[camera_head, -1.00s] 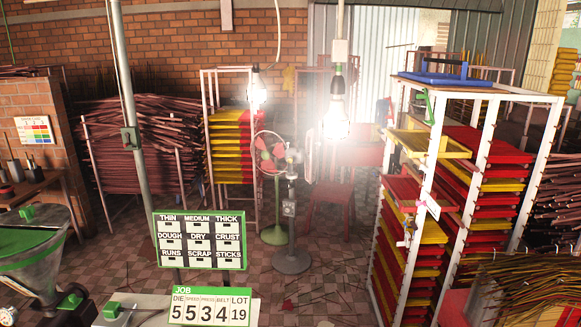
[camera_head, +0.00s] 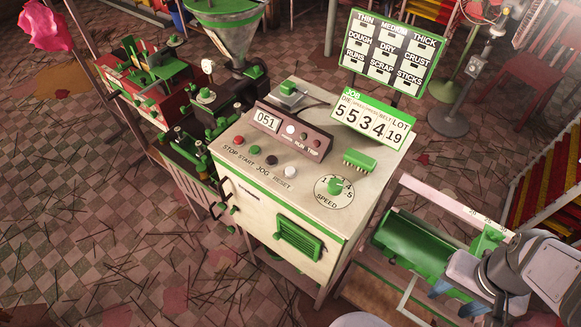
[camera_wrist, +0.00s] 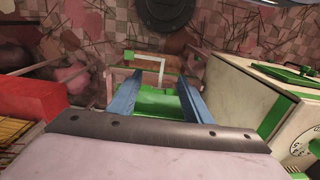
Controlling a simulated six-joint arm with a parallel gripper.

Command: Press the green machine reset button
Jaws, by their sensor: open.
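The cream and green machine (camera_head: 310,200) stands in the middle of the head view, with a sloping control panel on top. My gripper (camera_head: 457,297) is at the lower right, right of and apart from the machine. Its blue fingers are open and empty in the wrist view (camera_wrist: 158,88). They point toward a green trough (camera_wrist: 158,103), with the machine at the right.
A speed dial (camera_head: 335,187), a green brush-like block (camera_head: 359,160) and the job board (camera_head: 371,118) stand on the machine. Sticks litter the tiled floor.

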